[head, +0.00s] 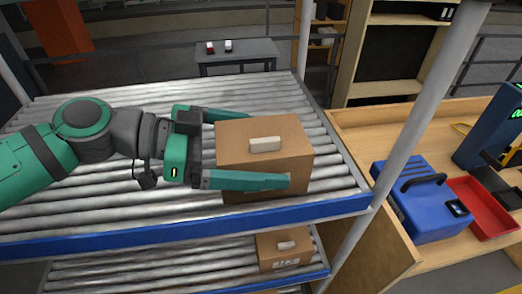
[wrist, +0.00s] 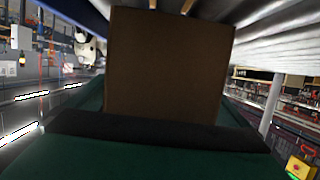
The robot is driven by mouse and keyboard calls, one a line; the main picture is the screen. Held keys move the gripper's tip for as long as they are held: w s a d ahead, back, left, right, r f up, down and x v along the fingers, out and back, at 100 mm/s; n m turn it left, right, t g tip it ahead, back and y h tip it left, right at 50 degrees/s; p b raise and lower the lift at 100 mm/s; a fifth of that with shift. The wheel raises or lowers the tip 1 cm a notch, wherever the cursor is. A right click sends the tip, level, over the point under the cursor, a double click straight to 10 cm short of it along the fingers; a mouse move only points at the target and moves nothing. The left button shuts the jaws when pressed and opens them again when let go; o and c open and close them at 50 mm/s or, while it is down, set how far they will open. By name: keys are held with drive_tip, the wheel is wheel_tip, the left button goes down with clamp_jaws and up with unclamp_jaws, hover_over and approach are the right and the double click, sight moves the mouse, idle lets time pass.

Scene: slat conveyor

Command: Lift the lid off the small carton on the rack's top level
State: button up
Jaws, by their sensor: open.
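The small carton (head: 240,159) is a brown box on the rack's top roller level (head: 95,185), near its right end. The jaws are open; I cannot tell whether either finger touches the cardboard. In the wrist view the carton's brown side (wrist: 168,65) fills the middle, above my dark gripper (wrist: 160,125).

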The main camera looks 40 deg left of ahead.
drive_tip(key=shift+w+d, duration=0.1)
drive_tip(key=c, duration=1)
